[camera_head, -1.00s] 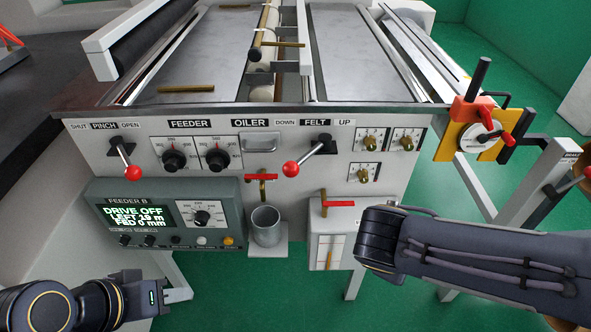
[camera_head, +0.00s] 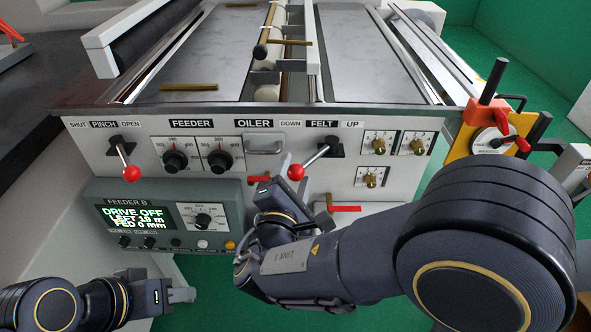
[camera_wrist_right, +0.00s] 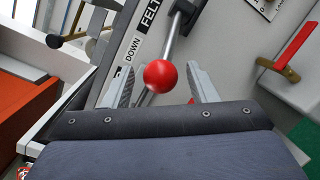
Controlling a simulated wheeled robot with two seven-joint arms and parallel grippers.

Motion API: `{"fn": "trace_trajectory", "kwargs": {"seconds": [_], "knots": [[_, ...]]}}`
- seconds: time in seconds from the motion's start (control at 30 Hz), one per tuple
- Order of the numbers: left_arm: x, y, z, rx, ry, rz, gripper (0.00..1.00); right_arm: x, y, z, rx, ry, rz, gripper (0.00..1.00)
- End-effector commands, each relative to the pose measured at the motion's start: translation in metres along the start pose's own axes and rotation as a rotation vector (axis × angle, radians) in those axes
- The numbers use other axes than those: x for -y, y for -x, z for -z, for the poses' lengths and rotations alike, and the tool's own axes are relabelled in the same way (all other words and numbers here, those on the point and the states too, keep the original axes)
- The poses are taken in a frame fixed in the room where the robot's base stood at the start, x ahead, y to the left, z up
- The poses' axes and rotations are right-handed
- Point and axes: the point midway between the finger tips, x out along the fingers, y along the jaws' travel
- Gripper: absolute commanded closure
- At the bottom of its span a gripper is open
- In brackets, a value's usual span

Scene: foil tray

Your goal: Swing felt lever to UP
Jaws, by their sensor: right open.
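The felt lever (camera_head: 312,160) has a steel rod and a red ball knob (camera_head: 296,172). In the head view it leans down and left from its pivot, towards the DOWN side of the FELT label (camera_head: 320,124). My right gripper (camera_head: 290,178) is at the knob, partly hidden by its own wrist. In the right wrist view the red ball (camera_wrist_right: 160,76) shows between the two spread, open fingers (camera_wrist_right: 161,88); I cannot tell whether either touches it. My left gripper (camera_head: 182,295) is low at the left, away from the panel, its jaw state unclear.
The pinch lever (camera_head: 125,160) and feeder dials (camera_head: 174,161) are left of the felt lever. The FEEDER B box (camera_head: 160,215) is below left. A red-handled valve (camera_head: 345,209) sits below right, close to my right arm. Small brass knobs (camera_head: 378,147) are right of the lever.

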Motion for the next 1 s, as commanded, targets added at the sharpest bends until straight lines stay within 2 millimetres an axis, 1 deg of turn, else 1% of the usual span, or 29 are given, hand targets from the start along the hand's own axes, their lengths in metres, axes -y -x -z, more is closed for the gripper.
{"fn": "trace_trajectory", "kwargs": {"seconds": [0.03, 0.13, 0.37, 0.4, 0.8, 1.0], "knots": [[-0.0004, 0.0010, 0.0005, 0.000, 0.000, 0.000, 0.64, 0.0004, -0.0049, -0.0007, 0.001, 0.000, 0.003, 0.47], [-0.0006, 0.0012, 0.0006, 0.000, 0.000, 0.000, 0.64, 0.0005, -0.0097, -0.0006, 0.001, 0.000, 0.001, 0.47], [-0.0005, 0.0011, 0.0005, 0.000, 0.000, 0.000, 0.64, 0.0006, -0.0108, -0.0003, 0.000, 0.000, 0.001, 0.47], [-0.0005, 0.0011, 0.0005, 0.000, 0.000, 0.000, 0.64, 0.0006, -0.0108, -0.0003, 0.000, 0.000, 0.001, 0.49], [-0.0005, 0.0011, 0.0005, 0.000, 0.000, 0.000, 0.64, 0.0007, -0.0106, -0.0003, 0.000, 0.000, 0.002, 1.00], [0.0000, 0.0000, 0.0000, 0.000, 0.000, 0.000, 0.64, 0.0012, -0.0101, 0.0000, -0.003, 0.000, 0.000, 1.00]]}}
